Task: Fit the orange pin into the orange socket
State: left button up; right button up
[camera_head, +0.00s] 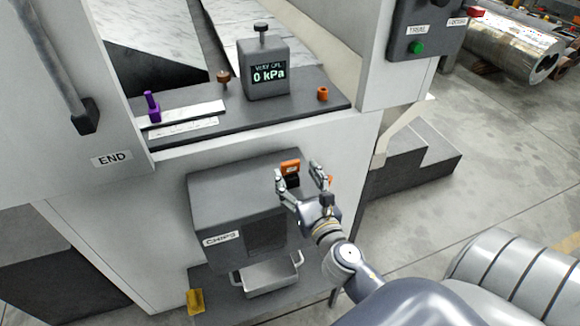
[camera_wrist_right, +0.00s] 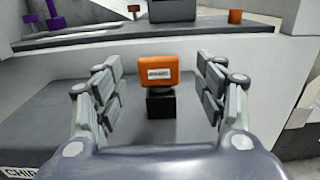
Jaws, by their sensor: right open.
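My right gripper (camera_head: 299,170) is open in front of the machine, at the grey chips housing. An orange block with a small label on a black base (camera_head: 290,166) stands on the housing. In the right wrist view this orange block (camera_wrist_right: 159,75) shows between the spread fingers, apart from both. A small orange cylinder (camera_head: 322,93) stands on the dark shelf at its right end, and also shows in the right wrist view (camera_wrist_right: 235,16). I cannot tell for sure which orange piece is the pin or the socket. My left gripper is not in view.
The shelf (camera_head: 185,107) above also holds a purple pin (camera_head: 152,107), a brown knob (camera_head: 223,79) and a grey gauge box (camera_head: 265,74) reading 0 kPa. The grey chips housing (camera_head: 225,200) sticks out below, with a metal tray (camera_head: 268,277).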

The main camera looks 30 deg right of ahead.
aim_at(292, 167)
jog(key=p+x, duration=0.1)
jog(key=x, duration=0.3)
jog(key=shift+w+r, duration=0.1)
jog(key=shift+w, duration=0.3)
jog(key=c, duration=1.2)
